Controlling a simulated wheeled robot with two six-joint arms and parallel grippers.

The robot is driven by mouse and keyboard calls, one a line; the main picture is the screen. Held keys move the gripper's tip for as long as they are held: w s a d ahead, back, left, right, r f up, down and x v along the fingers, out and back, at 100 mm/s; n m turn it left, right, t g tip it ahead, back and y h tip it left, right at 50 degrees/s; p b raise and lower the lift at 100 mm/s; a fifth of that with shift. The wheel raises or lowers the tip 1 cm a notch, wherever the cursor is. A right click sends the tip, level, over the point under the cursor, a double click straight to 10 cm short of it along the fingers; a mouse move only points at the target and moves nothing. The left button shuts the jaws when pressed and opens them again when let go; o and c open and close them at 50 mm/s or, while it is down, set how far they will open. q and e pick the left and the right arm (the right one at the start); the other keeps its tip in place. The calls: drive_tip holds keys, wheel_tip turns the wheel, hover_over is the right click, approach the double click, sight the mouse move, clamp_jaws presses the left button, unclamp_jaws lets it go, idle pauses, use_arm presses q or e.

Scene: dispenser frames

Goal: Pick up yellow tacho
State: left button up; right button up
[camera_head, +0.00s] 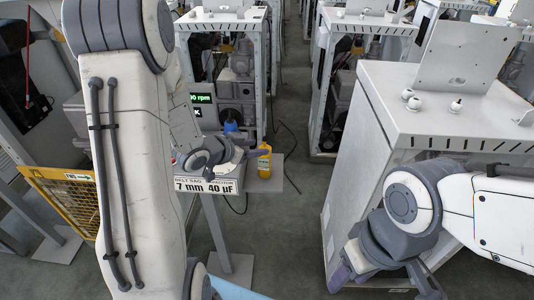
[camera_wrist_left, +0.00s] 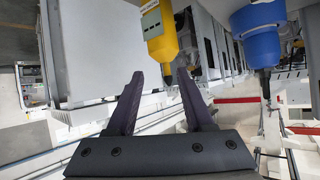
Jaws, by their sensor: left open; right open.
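The yellow tacho (camera_head: 264,160) stands at the right end of a small grey shelf, just right of my left gripper (camera_head: 250,153) in the head view. In the left wrist view the tacho (camera_wrist_left: 159,32) is yellow with a small grey display and a dark narrow tip. Its tip points into the gap between the open fingers of my left gripper (camera_wrist_left: 163,90), and nothing is held. My right gripper (camera_head: 385,284) is open and empty at the lower right in the head view, beside the white cabinet.
A blue tool (camera_head: 231,126) is just behind the shelf (camera_head: 268,185); it also shows in the left wrist view (camera_wrist_left: 258,38). A labelled sign (camera_head: 206,186) is on the shelf front. A machine frame (camera_head: 225,27) stands behind. A white cabinet (camera_head: 350,170) stands right. Grey floor lies between.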

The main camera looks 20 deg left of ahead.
use_arm(q)
drive_tip(key=w, duration=0.1)
drive_tip(key=w+t+h+p, duration=0.1)
drive_tip(key=w, duration=0.1)
drive_tip(key=shift+w+f+h, duration=0.25)
drive_tip(key=shift+h, duration=0.05)
drive_tip(key=p+x, duration=0.2)
drive_tip(key=x, duration=0.2)
drive_tip(key=shift+w+d+f+p, duration=0.2)
drive_tip(key=shift+p, duration=0.2)
drive_tip(key=shift+w+d+f+t, duration=0.1)
drive_tip(key=shift+w+f+t, duration=0.15)
drive_tip(key=shift+w+t, duration=0.1)
clamp_jaws()
idle(0.9)
